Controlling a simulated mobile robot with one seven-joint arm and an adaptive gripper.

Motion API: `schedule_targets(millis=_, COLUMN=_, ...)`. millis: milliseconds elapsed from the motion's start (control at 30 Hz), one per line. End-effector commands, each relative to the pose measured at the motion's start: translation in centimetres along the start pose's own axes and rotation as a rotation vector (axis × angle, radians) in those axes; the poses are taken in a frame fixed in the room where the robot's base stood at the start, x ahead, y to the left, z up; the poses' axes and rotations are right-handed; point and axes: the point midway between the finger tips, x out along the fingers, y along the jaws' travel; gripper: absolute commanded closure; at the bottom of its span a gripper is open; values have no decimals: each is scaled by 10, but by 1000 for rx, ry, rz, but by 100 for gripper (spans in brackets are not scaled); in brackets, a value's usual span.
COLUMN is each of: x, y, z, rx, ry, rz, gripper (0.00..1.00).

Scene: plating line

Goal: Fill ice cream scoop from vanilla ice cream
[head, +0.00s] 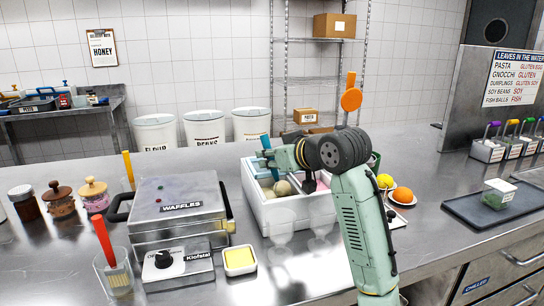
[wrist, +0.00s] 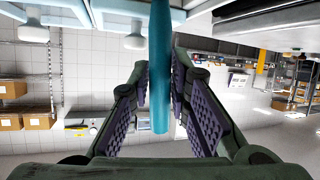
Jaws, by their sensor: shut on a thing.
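My gripper (head: 275,155) is shut on the teal handle of the ice cream scoop (head: 265,143), above the left back part of a white ice cream box. In the wrist view the scoop handle (wrist: 160,85) runs between the two finger pads of my gripper (wrist: 161,75). The scoop's bowl end is not clearly visible. The white ice cream box (head: 296,212) stands on the steel counter. A cream-coloured ball, which looks like vanilla ice cream (head: 283,188), shows inside it, below my gripper. Pink ice cream shows at the right, and my arm hides part of the box.
A waffle iron (head: 180,212) stands left of the box. Two clear cups (head: 279,232) stand in front of it. A butter dish (head: 239,260) and a glass with a red-handled brush (head: 115,275) are nearer.

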Motion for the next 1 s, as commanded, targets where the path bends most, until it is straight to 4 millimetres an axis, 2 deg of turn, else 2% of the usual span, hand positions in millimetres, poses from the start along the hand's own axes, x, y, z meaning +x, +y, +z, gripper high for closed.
schedule_targets(millis=367, x=0, y=0, z=-2, rx=2, ry=-2, rz=-1, gripper=100)
schedule_targets(millis=1000, x=-20, y=4, z=-50, rx=1, ry=0, rz=-1, gripper=100)
